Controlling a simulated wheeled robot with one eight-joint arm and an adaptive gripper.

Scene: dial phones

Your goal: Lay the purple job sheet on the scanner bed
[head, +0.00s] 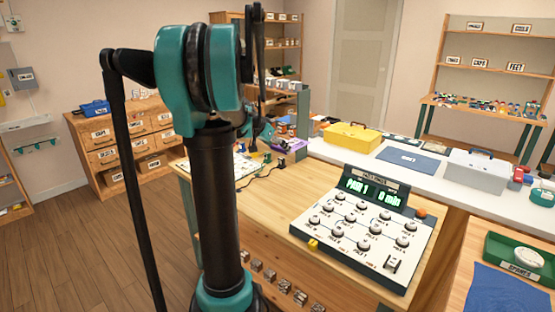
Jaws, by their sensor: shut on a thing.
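My arm fills the left middle of the head view. Its teal and black far end (262,129) shows only in part behind the upright link, over the back of the wooden bench. My gripper's jaws are too small and covered to make out, and so is whatever is between them. I cannot pick out the purple job sheet; small purple and dark items (280,143) near the arm's end are too small to name. I cannot tell which thing is the scanner bed. A flat blue sheet or mat (408,158) lies on the white counter.
A panel with several knobs and a lit display (371,191) stands on the wooden bench (280,205). A yellow case (352,138) and a grey case (477,172) stand on the white counter. A green tray (500,252) is at the right. Wooden floor is clear at the left.

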